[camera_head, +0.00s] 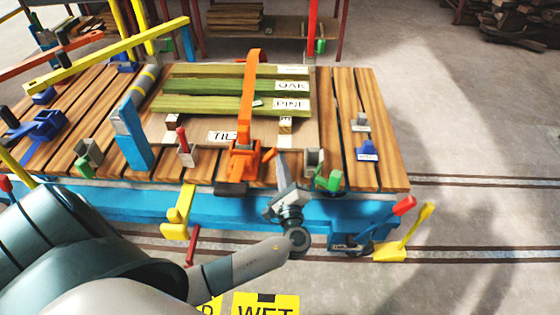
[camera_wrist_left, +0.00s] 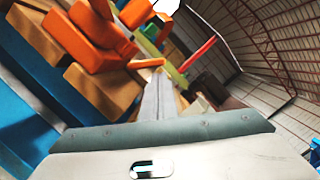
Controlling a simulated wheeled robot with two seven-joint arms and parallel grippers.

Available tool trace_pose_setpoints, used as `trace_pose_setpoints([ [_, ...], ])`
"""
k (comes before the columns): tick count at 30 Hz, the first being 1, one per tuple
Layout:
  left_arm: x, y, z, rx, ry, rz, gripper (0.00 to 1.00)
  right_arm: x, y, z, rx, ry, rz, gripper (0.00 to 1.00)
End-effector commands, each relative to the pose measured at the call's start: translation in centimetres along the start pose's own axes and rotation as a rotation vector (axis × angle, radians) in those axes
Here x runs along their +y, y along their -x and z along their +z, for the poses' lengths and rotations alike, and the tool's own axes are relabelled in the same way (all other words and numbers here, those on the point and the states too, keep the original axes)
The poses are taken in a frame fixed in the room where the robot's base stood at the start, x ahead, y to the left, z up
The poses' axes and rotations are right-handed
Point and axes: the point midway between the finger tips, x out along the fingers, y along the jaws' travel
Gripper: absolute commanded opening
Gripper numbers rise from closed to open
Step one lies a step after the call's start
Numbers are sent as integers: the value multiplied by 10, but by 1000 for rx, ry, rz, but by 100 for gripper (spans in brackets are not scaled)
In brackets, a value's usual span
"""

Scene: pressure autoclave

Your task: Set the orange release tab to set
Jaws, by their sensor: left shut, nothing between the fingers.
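An orange ratchet buckle (camera_head: 243,164) sits at the near edge of the wooden deck, on an orange strap (camera_head: 248,100) that runs over the stacked boards. Its small orange release tab (camera_head: 268,154) appears to stick out on the buckle's right side. In the left wrist view the buckle (camera_wrist_left: 95,45) is large at upper left, and the tab (camera_wrist_left: 147,63) points toward the fingers. My left gripper (camera_head: 281,160) is shut and empty, fingers pointing up, just right of the buckle. I cannot tell whether it touches the tab. My right gripper is not in view.
A grey and green clamp (camera_head: 328,180) stands right of my gripper. A red-tipped block (camera_head: 185,150) and a blue post (camera_head: 131,135) stand left of the buckle. Yellow brackets (camera_head: 178,212) hang along the blue front rail (camera_head: 140,205). Floor at right is mostly clear.

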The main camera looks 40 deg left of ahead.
Motion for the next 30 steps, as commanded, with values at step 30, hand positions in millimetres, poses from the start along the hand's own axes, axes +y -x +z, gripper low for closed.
trace_pose_setpoints([
  [30,-2,-2,9,0,67,16,0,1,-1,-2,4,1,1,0],
])
